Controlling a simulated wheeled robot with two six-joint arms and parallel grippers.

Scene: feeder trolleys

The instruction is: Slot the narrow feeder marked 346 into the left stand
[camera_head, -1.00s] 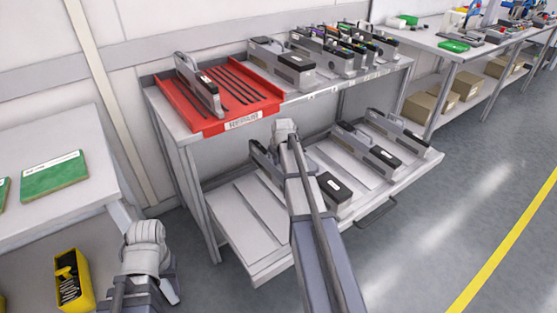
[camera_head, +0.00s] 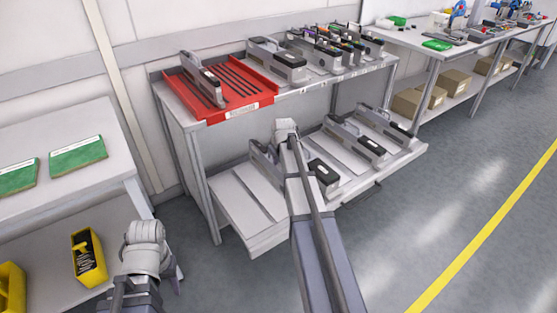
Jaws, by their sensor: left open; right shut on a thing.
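A red slotted stand (camera_head: 232,112) lies on the left of the trolley's top. One narrow grey feeder (camera_head: 204,82) stands at its left side; dark slots run to the right of it. My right gripper (camera_head: 286,128) is over the pull-out shelf, its fingers hidden behind my wrist. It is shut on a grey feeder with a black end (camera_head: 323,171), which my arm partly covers. Whether this feeder touches the shelf cannot be told. No 346 marking is readable. My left gripper (camera_head: 146,235) is open and empty at lower left, clear of the trolley.
The pull-out shelf (camera_head: 234,203) bears two more feeders (camera_head: 352,138) at its right; its left part is bare. More feeders (camera_head: 277,59) stand on the trolley's top. A table with green boards (camera_head: 78,154) and a yellow bin (camera_head: 88,255) is at left. Floor at right is clear.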

